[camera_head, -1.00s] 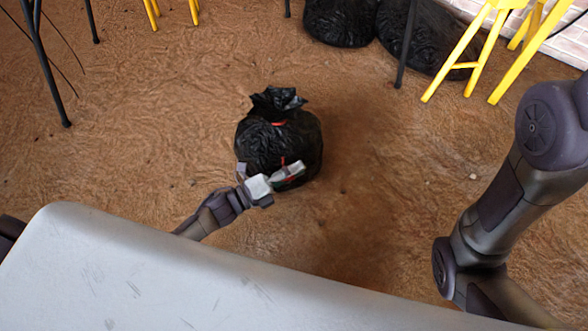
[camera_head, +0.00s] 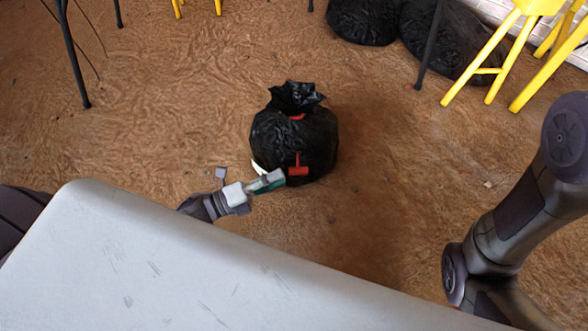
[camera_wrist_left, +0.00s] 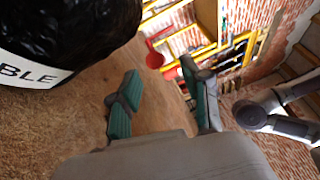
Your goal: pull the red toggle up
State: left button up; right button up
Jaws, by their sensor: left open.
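The red toggle (camera_head: 298,170) is a small T-shaped piece on the near side of a black garbage bag (camera_head: 320,135), below the bag's red tie. My left gripper (camera_head: 250,178) is just left of the toggle, near the bag's lower left side. Its green-padded fingers are apart in the left wrist view (camera_wrist_left: 162,97), with nothing between the pads. A green-padded finger lies close to the toggle but looks apart from it. My right gripper is out of view.
A light grey table (camera_head: 150,265) fills the lower front, with my left arm reaching past its far edge. More black bags (camera_head: 365,20) and yellow stool legs (camera_head: 470,65) stand at the back right. The brown floor around the bag is mostly clear.

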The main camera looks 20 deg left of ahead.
pick_arm(q)
jog(key=v, duration=0.2)
jog(key=shift+s+a, duration=0.25)
jog(key=shift+a, duration=0.05)
